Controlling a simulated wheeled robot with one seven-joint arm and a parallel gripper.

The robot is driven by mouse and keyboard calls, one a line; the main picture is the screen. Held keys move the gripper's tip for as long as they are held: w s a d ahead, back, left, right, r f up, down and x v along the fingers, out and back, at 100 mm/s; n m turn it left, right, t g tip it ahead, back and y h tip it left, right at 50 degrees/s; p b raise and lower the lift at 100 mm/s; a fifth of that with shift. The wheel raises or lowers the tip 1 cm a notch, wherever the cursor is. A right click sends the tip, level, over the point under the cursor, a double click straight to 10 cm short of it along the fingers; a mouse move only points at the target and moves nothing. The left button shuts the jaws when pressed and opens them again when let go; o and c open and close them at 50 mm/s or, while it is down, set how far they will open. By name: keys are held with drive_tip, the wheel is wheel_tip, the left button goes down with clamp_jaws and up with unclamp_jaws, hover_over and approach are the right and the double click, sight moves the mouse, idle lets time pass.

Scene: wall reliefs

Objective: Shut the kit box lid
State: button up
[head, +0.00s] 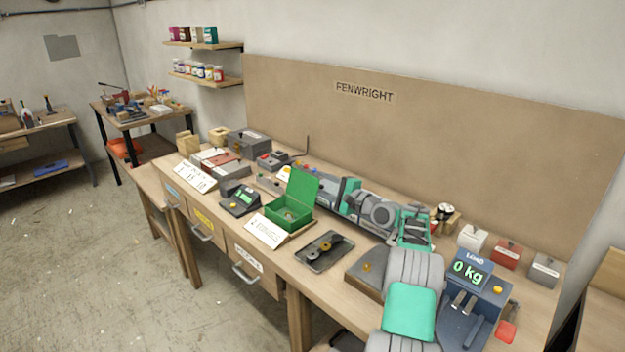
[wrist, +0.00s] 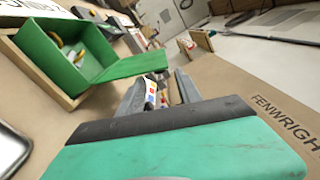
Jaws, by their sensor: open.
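The green kit box (head: 288,215) stands on the workbench behind a white sign card that seems to mention rings. Its lid (head: 302,186) stands open, roughly upright at the back. In the wrist view the box (wrist: 48,58) is at upper left, with yellow and pale ring-like parts inside, and the lid (wrist: 132,68) sticks out toward my fingers. My gripper (wrist: 160,88) is open and empty, close beside the lid's outer side; I cannot tell whether it touches. In the head view my gripper (head: 325,198) is just right of the lid, partly hard to make out.
A dark tray (head: 325,252) with ring-like parts lies right of the box. A small green-lit display (head: 240,202) stands left of it. A blue load scale (head: 470,290) and several small grey, red and white blocks are at the right. The brown back panel (head: 400,125) rises behind.

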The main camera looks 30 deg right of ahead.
sight(314, 179)
drive_tip(key=x, duration=0.4)
drive_tip(key=shift+w, duration=0.1)
drive_tip(key=shift+c, duration=0.2)
clamp_jaws()
idle(1.1)
